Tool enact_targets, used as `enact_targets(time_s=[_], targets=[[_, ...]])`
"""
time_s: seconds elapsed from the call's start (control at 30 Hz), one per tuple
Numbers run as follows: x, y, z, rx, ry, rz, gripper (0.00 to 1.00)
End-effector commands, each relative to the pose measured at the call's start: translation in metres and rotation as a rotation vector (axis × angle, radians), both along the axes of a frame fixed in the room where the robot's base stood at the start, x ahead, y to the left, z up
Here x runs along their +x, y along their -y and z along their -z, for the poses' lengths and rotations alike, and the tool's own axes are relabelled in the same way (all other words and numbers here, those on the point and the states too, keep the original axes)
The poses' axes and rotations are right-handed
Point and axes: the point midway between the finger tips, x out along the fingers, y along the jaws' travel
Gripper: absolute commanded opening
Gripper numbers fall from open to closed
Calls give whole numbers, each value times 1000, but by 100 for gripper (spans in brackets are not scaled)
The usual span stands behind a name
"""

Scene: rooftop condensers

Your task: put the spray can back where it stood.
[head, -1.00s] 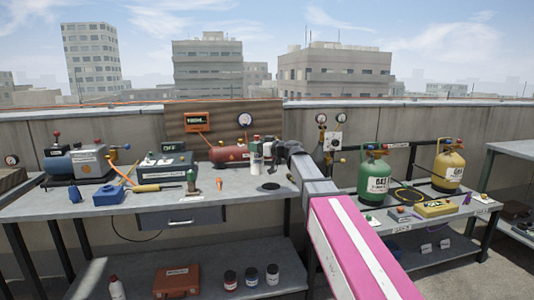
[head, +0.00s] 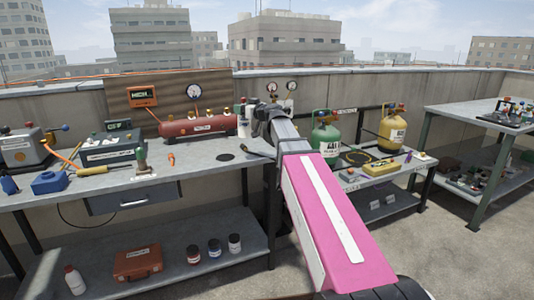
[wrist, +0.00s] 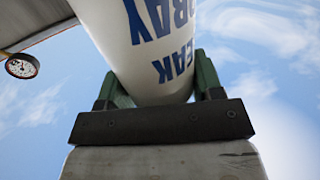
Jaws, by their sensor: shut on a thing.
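The spray can is white with blue lettering and fills the middle of the wrist view (wrist: 150,45). My gripper (wrist: 156,80) is shut on it, one green finger on each side. In the head view the white can (head: 243,124) shows just left of the end of my arm, partly hidden by it. It appears above the right part of the grey workbench (head: 195,168), behind a dark round patch (head: 225,157) on the bench top. I cannot tell its exact height over the bench.
A red compressor tank (head: 198,125) stands left of the can. Green (head: 326,135) and yellow (head: 391,130) gas cylinders stand on a lower table at right.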

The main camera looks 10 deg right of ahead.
Motion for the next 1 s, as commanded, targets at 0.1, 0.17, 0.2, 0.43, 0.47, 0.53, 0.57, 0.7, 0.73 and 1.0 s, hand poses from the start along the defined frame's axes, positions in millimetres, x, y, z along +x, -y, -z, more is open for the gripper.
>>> enact_targets(time_s=[0.1,0.17,0.2,0.43,0.47,0.53,0.57,0.7,0.73,1.0], targets=[[2,15,1,1,1,25,1],[6,21,3,1,0,30,1],[9,26,6,2,-1,31,1],[34,62,32,2,-2,32,1],[37,67,36,1,-1,32,1],[44,78,44,2,-2,31,1],[48,83,47,1,-1,31,1],[59,102,61,1,-1,29,1],[61,105,63,2,-1,29,1],[65,114,74,1,1,28,1]])
